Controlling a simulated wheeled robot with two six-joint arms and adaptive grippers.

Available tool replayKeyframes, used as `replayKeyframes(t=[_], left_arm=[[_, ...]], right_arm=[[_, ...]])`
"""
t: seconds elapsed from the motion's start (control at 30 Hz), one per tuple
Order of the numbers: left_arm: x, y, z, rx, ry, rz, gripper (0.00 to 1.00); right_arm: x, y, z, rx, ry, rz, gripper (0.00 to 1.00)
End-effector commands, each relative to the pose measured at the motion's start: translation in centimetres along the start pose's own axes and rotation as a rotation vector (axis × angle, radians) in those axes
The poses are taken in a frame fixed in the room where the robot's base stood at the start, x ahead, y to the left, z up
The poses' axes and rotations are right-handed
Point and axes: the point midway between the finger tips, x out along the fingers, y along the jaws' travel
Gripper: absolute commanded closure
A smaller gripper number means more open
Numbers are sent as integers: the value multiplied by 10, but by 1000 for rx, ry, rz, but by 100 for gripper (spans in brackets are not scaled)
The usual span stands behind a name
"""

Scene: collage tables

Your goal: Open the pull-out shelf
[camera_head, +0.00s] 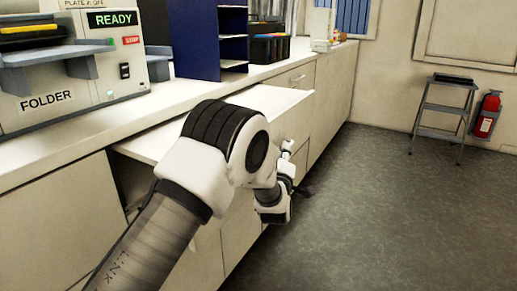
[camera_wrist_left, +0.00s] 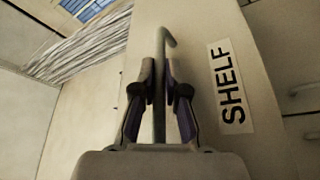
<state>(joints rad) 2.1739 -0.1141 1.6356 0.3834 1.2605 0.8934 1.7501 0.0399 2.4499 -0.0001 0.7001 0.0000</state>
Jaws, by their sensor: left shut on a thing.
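The pull-out shelf (camera_head: 272,97) is a pale board standing out from under the counter's edge, and my left arm covers its middle. In the left wrist view its front panel (camera_wrist_left: 198,40) bears a label reading SHELF (camera_wrist_left: 231,88). A thin metal bar handle (camera_wrist_left: 160,105) with a bent end runs between the fingers. My left gripper (camera_wrist_left: 161,92) is shut on this handle. In the head view my left gripper (camera_head: 300,188) is low in front of the cabinets, and the handle there is hidden or too small to tell. My right gripper is not in view.
A folder machine (camera_head: 60,98) showing READY stands on the counter (camera_head: 175,93), beside a dark blue rack (camera_head: 196,40) and a dark organizer (camera_head: 269,48). Cabinet fronts (camera_head: 55,225) line the counter. The grey floor (camera_head: 370,215) is clear up to a step stool (camera_head: 443,108) and red extinguisher (camera_head: 487,115).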

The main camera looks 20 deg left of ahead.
Motion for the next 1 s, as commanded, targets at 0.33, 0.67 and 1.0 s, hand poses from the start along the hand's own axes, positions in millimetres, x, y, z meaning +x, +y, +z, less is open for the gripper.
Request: replayKeyframes(t=[0.33, 0.67, 1.0], left_arm=[[-24, 40, 57, 2, -4, 0, 100], [-30, 48, 70, 1, -2, -3, 100], [-30, 48, 70, 1, -2, -2, 77]], right_arm=[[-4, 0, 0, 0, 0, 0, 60], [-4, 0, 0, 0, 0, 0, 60], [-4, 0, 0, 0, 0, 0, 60]])
